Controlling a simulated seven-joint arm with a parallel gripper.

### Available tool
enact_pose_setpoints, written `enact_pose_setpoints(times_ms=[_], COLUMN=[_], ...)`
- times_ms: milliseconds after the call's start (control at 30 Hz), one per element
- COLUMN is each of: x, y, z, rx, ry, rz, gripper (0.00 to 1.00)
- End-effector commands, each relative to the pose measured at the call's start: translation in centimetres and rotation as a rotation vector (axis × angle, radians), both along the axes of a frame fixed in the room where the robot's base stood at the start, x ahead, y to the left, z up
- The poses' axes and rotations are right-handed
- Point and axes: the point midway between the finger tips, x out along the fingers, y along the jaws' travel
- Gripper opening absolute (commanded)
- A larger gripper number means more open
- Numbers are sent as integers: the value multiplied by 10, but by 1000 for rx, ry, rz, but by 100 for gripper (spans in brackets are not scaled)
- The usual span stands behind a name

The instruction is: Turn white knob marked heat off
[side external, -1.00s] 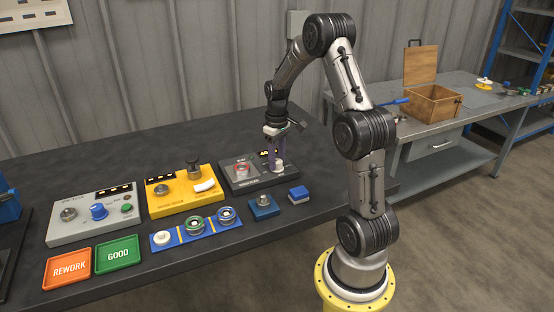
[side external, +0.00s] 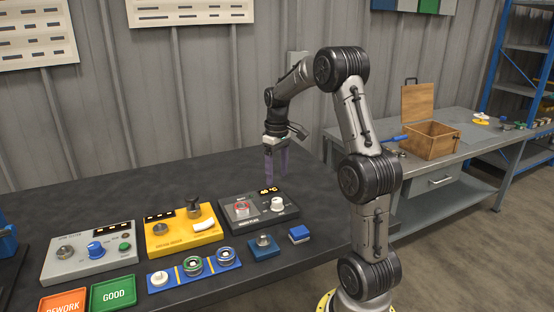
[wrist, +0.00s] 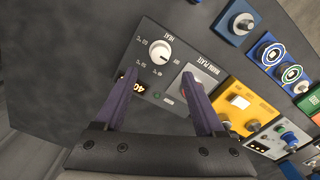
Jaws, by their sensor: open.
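The white knob (side external: 278,203) sits on the right part of a dark grey hot plate unit (side external: 258,221). In the wrist view the knob (wrist: 160,53) is uncovered beside the word HEAT, with small numbers around it; I cannot tell exactly where it points. An orange-lit display on the unit (side external: 268,190) is partly hidden by a finger in the wrist view, where "40" shows. A red ring (side external: 242,209) shows on the plate. My gripper (side external: 275,178) is open and empty, with its purple fingers above the unit, apart from the knob.
A yellow unit (side external: 182,235) and a grey unit with a blue knob (side external: 70,260) stand to the left. A blue strip with round parts (side external: 173,276), a blue block with a metal knob (side external: 263,253) and a small blue block (side external: 299,234) lie in front. The table behind is clear.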

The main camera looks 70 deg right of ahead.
Motion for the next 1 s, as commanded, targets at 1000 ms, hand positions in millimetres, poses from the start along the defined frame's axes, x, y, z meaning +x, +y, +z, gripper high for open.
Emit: enact_pose_setpoints(times_ms=[1000], x=[15], y=[17], z=[59], rx=[-21], ry=[-21], rz=[53], gripper=[72])
